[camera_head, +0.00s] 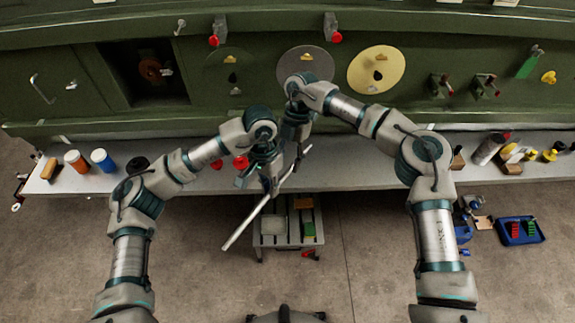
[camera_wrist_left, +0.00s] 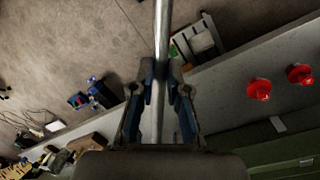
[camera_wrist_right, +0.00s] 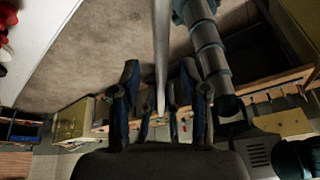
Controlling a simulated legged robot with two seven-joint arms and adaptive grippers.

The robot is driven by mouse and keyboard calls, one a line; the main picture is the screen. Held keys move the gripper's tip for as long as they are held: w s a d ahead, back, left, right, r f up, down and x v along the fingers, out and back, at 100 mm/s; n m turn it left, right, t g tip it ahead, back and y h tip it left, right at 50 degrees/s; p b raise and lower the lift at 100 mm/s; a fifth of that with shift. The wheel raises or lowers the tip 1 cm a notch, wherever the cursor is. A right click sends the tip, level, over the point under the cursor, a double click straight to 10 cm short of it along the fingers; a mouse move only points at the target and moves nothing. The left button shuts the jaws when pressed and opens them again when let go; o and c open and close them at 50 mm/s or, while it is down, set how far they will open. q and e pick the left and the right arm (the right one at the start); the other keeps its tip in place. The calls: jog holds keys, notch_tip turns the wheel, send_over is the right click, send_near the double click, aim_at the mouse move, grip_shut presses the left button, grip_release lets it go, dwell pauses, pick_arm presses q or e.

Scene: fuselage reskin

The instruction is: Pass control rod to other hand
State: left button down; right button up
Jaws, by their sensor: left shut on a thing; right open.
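The control rod (camera_head: 245,222) is a long, thin, pale metal bar. It slants in the head view from lower left up to the right. My left gripper (camera_head: 273,188) is shut on it, and in the left wrist view the rod (camera_wrist_left: 161,50) runs between the blue fingers (camera_wrist_left: 160,102). My right gripper (camera_head: 299,154) is open, just above and right of the left one, near the rod's upper end. In the right wrist view the rod (camera_wrist_right: 161,50) reaches between the spread fingers (camera_wrist_right: 156,100); I cannot tell whether it touches them.
A long grey bench (camera_head: 350,178) runs below the green fuselage panel (camera_head: 235,70). Orange (camera_head: 75,160) and blue-capped (camera_head: 102,160) containers stand on its left part, with bottles and small items at right. A small cart (camera_head: 290,238) stands on the floor below the rod.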

pick_arm(q)
jog(key=shift+a, duration=0.2)
pick_arm(e)
jog(key=shift+a+x, duration=0.25)
jog(key=shift+x, duration=1.15)
pick_arm(q)
jog(key=shift+d, duration=0.15)
pick_arm(e)
jog(key=shift+d, duration=0.15)
grip_shut()
pick_arm(q)
jog(key=c, duration=1.1)
grip_release()
pick_arm(e)
jog(key=shift+r, duration=0.1)
